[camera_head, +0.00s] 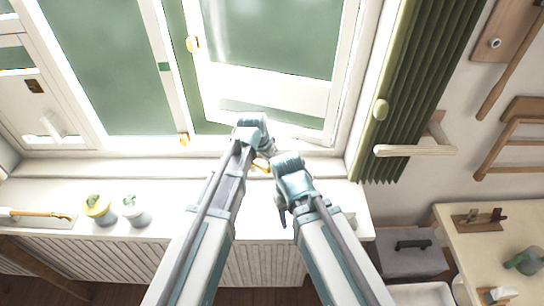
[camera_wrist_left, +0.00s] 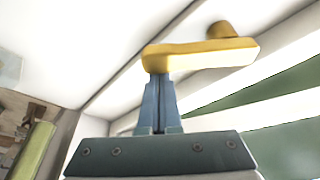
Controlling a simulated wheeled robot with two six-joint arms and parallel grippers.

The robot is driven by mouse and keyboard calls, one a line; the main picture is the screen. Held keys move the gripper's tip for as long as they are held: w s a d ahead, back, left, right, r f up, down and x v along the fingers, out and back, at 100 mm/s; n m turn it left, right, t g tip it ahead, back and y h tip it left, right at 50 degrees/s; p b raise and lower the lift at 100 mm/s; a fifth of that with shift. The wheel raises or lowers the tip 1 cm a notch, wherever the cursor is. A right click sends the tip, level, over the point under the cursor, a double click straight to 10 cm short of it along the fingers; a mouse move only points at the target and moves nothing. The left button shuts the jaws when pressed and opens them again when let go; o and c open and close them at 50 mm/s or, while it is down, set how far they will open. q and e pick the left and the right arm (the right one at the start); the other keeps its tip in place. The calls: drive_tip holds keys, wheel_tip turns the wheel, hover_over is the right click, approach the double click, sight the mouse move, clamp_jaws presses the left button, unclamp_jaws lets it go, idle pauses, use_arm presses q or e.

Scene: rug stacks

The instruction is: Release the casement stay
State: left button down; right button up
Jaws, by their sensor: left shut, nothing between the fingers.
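A yellow brass piece (camera_head: 262,164), probably the casement stay, shows between my two wrists at the window sill. In the left wrist view the brass piece (camera_wrist_left: 205,54) is a flat bar with a round knob at its right end. My left gripper (camera_wrist_left: 157,78) is shut and empty, its fingertips right at the bar's left end; I cannot tell whether they touch it. In the head view the left fingers are mostly hidden behind the wrist. My right gripper (camera_head: 283,217) hangs over the sill's front, its jaws too unclear to judge. The right casement (camera_head: 265,88) stands angled in its frame.
A green curtain (camera_head: 430,85) hangs at right with a wooden bracket (camera_head: 415,150). A grey toolbox (camera_head: 410,252) stands lower right.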

sight(270, 169)
use_arm(q)
drive_tip(key=shift+s+a+m, duration=0.35)
drive_tip(key=shift+s+m, duration=0.2)
drive_tip(key=shift+m, duration=0.25)
drive_tip(key=shift+s+a, duration=0.15)
drive_tip(key=shift+s, duration=0.1)
drive_tip(key=shift+w, duration=0.1)
drive_tip(key=shift+s+d, duration=0.25)
drive_tip(key=shift+s, duration=0.55)
drive_tip(key=shift+r, duration=0.2)
use_arm(e)
drive_tip(key=shift+r, duration=0.2)
